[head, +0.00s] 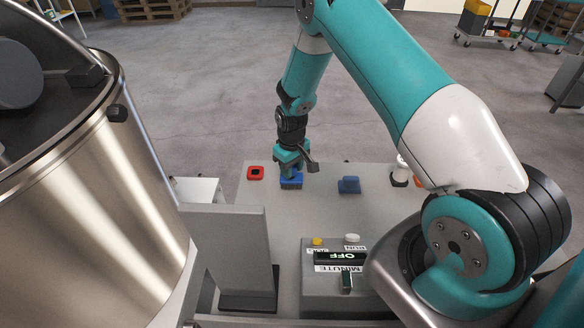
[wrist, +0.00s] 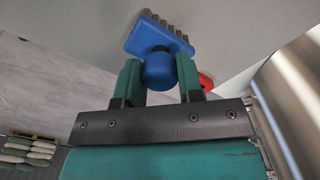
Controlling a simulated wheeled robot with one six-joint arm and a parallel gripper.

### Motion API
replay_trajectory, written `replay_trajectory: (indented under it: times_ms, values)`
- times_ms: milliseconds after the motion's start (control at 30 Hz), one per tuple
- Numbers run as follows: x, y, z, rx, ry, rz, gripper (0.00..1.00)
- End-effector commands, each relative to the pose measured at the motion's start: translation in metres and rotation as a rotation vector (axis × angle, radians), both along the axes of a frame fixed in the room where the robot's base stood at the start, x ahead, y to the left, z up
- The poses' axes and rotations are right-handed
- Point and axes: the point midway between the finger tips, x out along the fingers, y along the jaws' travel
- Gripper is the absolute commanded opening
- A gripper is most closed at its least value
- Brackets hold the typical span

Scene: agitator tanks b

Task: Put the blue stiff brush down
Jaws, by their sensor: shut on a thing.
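The blue stiff brush (wrist: 150,36) has a blue block, a round blue grip and grey bristles along one side. My gripper (wrist: 159,78) is shut on its round grip, with one green finger on each side. In the head view, my gripper (head: 290,168) points down over the grey table (head: 325,212), with the brush (head: 291,183) just below its fingers. The brush is at or very near the table top; I cannot tell whether it touches.
A red square piece (head: 255,173) lies left of the brush, and another blue item (head: 349,185) stands to the right. A white bottle-like thing (head: 401,171) is farther right. A control box (head: 345,272) and grey upright panel (head: 236,250) stand nearer. A steel tank (head: 95,190) fills the left.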

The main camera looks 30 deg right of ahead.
Motion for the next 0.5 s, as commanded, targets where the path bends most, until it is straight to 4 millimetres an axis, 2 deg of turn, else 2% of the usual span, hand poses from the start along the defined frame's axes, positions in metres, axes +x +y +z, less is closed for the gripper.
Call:
replay_trajectory:
  times_ms: [100, 467, 500]
  values:
    - [0.000, 0.000, -0.010, 0.000, -0.001, 0.000, 0.04]
    - [0.000, 0.000, -0.016, 0.000, -0.001, 0.000, 0.04]
    - [0.000, 0.000, -0.014, 0.000, -0.001, 0.000, 0.41]
